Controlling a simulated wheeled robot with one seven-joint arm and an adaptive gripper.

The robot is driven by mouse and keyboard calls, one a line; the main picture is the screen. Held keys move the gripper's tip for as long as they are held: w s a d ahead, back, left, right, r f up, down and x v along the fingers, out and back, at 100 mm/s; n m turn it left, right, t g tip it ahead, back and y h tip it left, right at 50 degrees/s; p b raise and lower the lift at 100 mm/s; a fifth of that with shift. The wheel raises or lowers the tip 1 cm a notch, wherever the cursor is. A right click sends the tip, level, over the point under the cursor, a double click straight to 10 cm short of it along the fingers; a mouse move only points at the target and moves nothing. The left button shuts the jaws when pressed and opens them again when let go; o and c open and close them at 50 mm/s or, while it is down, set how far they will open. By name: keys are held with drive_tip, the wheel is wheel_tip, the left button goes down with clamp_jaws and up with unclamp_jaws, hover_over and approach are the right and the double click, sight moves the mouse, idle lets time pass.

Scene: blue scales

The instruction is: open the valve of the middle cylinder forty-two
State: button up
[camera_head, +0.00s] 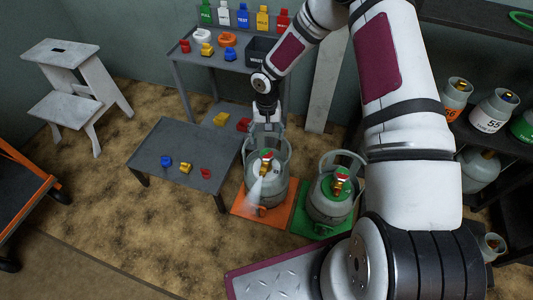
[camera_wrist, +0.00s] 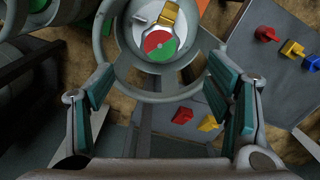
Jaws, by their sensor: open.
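A grey gas cylinder (camera_head: 279,190) stands upright on an orange scale (camera_head: 242,206). Its top carries a brass valve with a red and white piece (camera_head: 266,156) inside a ring-shaped collar. In the wrist view the valve's round top (camera_wrist: 160,45) is split into red and green, with brass (camera_wrist: 180,14) behind it. My gripper (camera_head: 266,124) is at the far side of this cylinder's collar. Its fingers (camera_wrist: 162,76) are spread apart with nothing between them; the valve lies ahead of them. The cylinder's number is too small to read. A pale streak shows at its front.
A second cylinder (camera_head: 326,208) stands close by on a green scale (camera_head: 302,222). A low grey table (camera_head: 150,150) with blue, yellow and red pieces is at left. A workbench (camera_head: 200,75) stands behind. Shelved cylinders (camera_head: 490,112) are at right. My arm covers the right middle.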

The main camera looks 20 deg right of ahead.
sight(267, 154)
wheel_tip(267, 154, down, 10)
drive_tip(key=b, duration=0.3)
drive_tip(key=shift+f, duration=0.1)
drive_tip(key=c, duration=1.1)
